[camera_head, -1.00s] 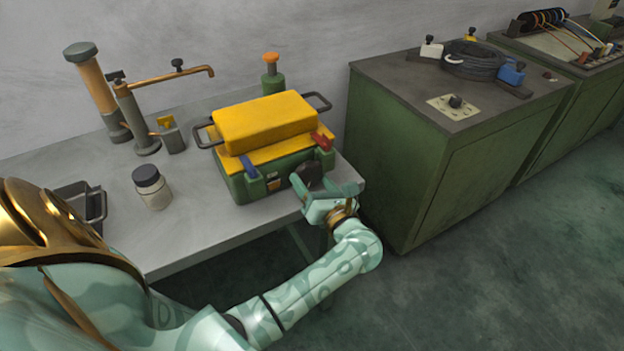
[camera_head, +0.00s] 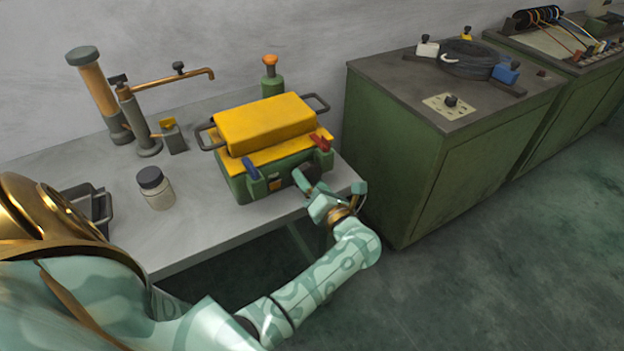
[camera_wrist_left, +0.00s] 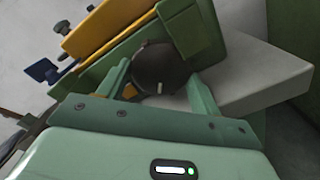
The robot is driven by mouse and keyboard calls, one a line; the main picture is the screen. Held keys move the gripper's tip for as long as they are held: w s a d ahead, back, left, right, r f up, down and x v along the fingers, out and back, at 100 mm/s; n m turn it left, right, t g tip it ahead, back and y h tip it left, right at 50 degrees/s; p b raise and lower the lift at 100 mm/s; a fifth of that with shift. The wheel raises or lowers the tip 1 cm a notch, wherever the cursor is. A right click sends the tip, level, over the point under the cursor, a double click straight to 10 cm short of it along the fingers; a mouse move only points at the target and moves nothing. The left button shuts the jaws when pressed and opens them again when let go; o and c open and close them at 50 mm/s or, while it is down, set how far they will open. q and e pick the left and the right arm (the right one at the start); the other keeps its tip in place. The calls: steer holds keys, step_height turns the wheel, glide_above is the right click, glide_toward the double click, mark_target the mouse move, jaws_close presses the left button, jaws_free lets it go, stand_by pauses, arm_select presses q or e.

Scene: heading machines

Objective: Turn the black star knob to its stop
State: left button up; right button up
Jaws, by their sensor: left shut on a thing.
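The black star knob (camera_head: 309,172) is on the front of a green machine (camera_head: 284,181) with a yellow top, near its right end. It is partly hidden by my gripper in the head view. In the left wrist view the dark round knob (camera_wrist_left: 155,66) lies between the two fingers, with a short white mark near its lower edge. My left gripper (camera_head: 327,183) is shut on the knob. Blue (camera_head: 250,168) and red (camera_head: 321,143) levers stand on the machine's front, left of and above the knob. My right gripper is not in view.
The machine stands at the right end of a grey table (camera_head: 220,226). A lidded jar (camera_head: 157,190) and a pump with a copper pipe (camera_head: 140,125) stand to its left. A green cabinet (camera_head: 420,160) rises close to the right. Open floor lies in front.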

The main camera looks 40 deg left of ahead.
arm_select(q)
steer(key=o, duration=1)
